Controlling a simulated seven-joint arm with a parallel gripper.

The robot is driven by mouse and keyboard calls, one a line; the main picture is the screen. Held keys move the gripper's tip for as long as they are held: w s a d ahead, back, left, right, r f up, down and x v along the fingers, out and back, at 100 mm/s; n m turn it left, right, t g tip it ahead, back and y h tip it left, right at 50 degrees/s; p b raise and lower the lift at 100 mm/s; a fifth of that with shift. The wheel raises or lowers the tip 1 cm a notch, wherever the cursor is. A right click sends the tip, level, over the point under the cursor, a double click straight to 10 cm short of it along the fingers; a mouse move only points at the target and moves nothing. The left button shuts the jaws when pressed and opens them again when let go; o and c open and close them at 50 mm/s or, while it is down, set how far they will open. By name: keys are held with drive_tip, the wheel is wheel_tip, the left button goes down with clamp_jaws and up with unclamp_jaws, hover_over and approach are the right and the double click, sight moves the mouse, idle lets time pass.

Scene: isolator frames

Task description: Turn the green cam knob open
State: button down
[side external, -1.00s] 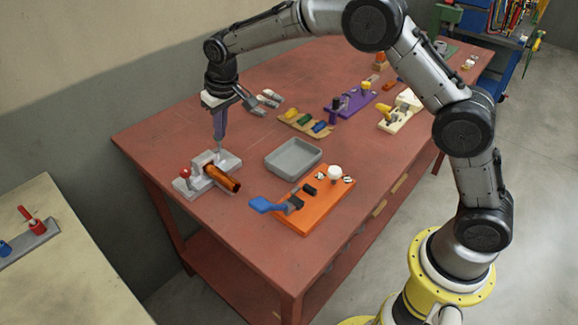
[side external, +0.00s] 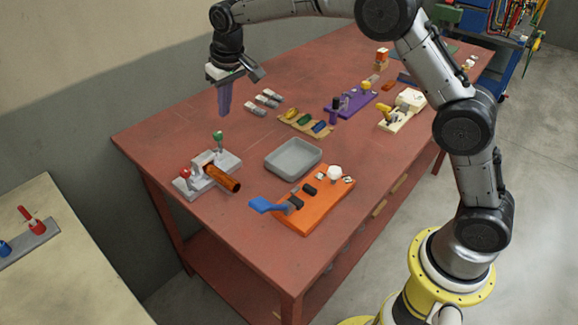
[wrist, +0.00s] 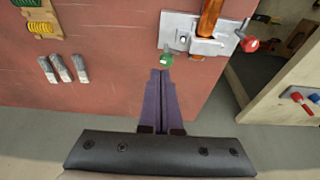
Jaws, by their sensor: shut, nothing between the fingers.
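The green cam knob (side external: 218,136) stands on the grey fixture (side external: 232,160) near the table's left edge. The fixture also carries a red knob (side external: 185,174) and an orange-brown cylinder (side external: 222,178). My gripper (side external: 224,112) hangs above the green knob, fingers pointing down, apart from it. In the wrist view the green knob (wrist: 167,60) shows just beyond the tips of the closed purple fingers (wrist: 160,75). The gripper is shut and empty.
A grey tray (side external: 268,168) and an orange board with a blue handle (side external: 265,205) are right of the fixture. Grey-and-white pieces (side external: 268,99), a tan holder (side external: 290,118) and a purple board (side external: 352,103) lie farther back. The table between fixture and grey-and-white pieces is clear.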

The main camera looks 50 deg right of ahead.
sight(220, 132)
drive_tip(key=shift+s+f+x, duration=0.1)
drive_tip(key=shift+s+x, duration=0.15)
drive_tip(key=shift+x, duration=0.9)
drive_tip(key=shift+s+f+x, duration=0.1)
drive_tip(key=shift+s+x, duration=0.2)
drive_tip(key=shift+x, duration=0.8)
drive_tip(key=shift+s+x, duration=0.25)
drive_tip(key=shift+x, duration=0.9)
drive_tip(key=shift+w+a, duration=0.15)
drive_tip(key=shift+w, duration=0.15)
drive_tip(key=shift+a, duration=0.3)
drive_tip(key=shift+a+r, duration=0.1)
drive_tip(key=shift+a, duration=0.5)
drive_tip(key=shift+s, duration=0.3)
drive_tip(key=shift+w+v, duration=0.2)
drive_tip(key=shift+v, duration=0.75)
drive_tip(key=shift+w+v, duration=0.2)
drive_tip(key=shift+v, duration=0.8)
drive_tip(key=shift+w+v, duration=0.2)
drive_tip(key=shift+v, duration=0.75)
drive_tip(key=shift+r, duration=0.1)
